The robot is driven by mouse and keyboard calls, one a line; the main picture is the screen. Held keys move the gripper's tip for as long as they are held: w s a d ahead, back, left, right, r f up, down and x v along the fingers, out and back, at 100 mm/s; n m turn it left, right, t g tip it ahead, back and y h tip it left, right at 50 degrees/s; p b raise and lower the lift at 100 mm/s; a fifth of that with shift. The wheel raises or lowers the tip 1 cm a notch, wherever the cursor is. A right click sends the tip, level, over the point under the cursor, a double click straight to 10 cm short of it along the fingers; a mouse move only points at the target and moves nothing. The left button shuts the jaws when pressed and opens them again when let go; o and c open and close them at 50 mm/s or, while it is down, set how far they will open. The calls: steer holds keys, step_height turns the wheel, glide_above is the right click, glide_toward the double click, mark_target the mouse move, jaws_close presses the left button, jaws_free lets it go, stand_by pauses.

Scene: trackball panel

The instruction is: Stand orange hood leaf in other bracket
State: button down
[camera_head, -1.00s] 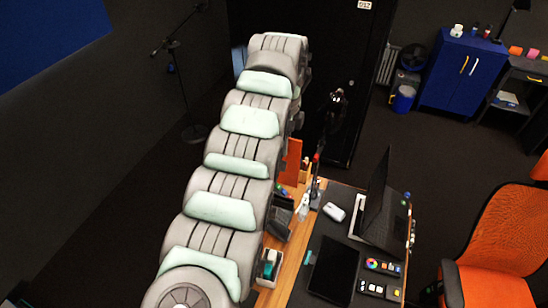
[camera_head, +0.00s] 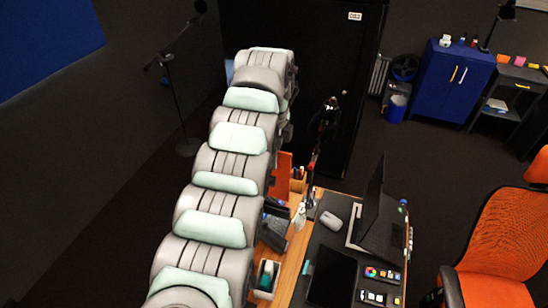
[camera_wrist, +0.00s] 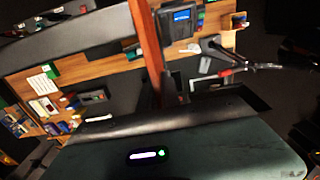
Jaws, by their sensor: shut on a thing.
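The orange hood leaf (camera_head: 283,174) is a flat panel. In the head view it shows upright beside my arm, at the desk's far left end. In the wrist view the leaf (camera_wrist: 147,45) is seen nearly edge-on, running from the top edge down to my gripper (camera_wrist: 165,90). My gripper is shut on the leaf's near end; its fingers are dark and hard to make out. In the head view my arm hides the gripper. I cannot make out either bracket, or whether the leaf touches one.
On the desk are a laptop (camera_head: 376,222), a mouse (camera_head: 330,221), a dark tablet (camera_head: 331,277), a spray bottle (camera_head: 300,216) and a pen holder (camera_head: 298,181). A tape dispenser (camera_head: 265,279) stands near my arm. An orange chair (camera_head: 500,250) is at the right.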

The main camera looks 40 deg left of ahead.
mark_target(274, 179)
steer(key=shift+f+b, duration=1.15)
steer(key=shift+f, duration=0.75)
steer(key=shift+b, duration=0.45)
steer(key=shift+f+b, duration=1.55)
steer(key=shift+f, duration=0.7)
steer(key=c, duration=1.5)
jaws_free()
steer(key=shift+r, duration=0.1)
step_height(274, 179, up, 11)
steer(key=p, duration=0.5)
steer(key=shift+f, duration=0.2)
